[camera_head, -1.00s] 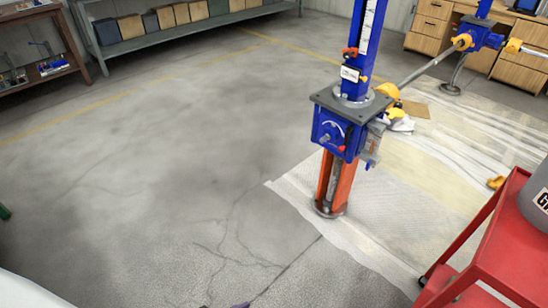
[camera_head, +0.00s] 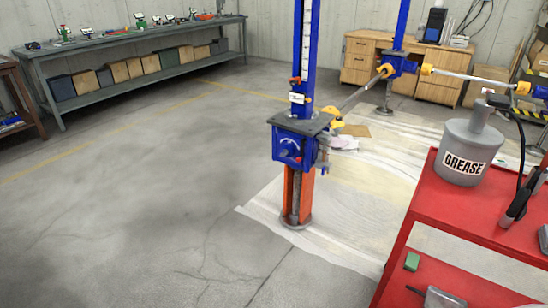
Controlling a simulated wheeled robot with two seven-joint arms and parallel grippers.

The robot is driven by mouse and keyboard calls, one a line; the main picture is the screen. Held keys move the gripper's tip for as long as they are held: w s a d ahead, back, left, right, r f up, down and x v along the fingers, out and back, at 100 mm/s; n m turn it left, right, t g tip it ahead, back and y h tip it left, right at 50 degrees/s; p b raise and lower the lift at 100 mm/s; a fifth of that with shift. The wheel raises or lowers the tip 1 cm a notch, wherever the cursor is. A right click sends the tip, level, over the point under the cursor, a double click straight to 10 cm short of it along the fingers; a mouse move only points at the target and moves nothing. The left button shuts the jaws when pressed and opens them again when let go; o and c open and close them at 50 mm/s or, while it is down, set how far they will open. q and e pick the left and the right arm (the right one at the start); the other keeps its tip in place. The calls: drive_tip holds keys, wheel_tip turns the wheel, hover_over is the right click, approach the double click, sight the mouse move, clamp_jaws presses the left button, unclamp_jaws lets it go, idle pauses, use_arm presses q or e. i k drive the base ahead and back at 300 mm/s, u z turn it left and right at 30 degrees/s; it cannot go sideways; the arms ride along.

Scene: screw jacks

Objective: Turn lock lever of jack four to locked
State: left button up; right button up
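The nearest screw jack (camera_head: 298,147) stands upright on the floor, with a blue gearbox under a grey plate, an orange lower leg and a blue column with a white scale. A white tag (camera_head: 297,98) is on its column, too small to read, so I cannot tell whether this is jack four. A small red lever (camera_head: 295,81) is beside the column above the tag. Another red-tipped part (camera_head: 294,160) is on the gearbox front; the lock position is not readable. A second blue jack (camera_head: 399,62) stands farther back. Neither of my grippers is in view.
A red cart (camera_head: 415,215) at right holds a grey grease can (camera_head: 466,150) and a black hose-like tool (camera_head: 520,200). A shaft (camera_head: 358,97) links the jacks. Pale sheeting (camera_head: 360,215) lies under them. Open concrete floor (camera_head: 120,210) is at left; a workbench (camera_head: 140,45) stands behind.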

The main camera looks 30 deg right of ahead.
sight(303, 142)
drive_tip(key=u, duration=0.35)
drive_tip(key=i, duration=2.1)
drive_tip(key=z, duration=0.4)
drive_tip(key=i, duration=1.45)
drive_tip(key=z, duration=1.9)
drive_tip(key=i, duration=0.6)
drive_tip(key=z, duration=0.4)
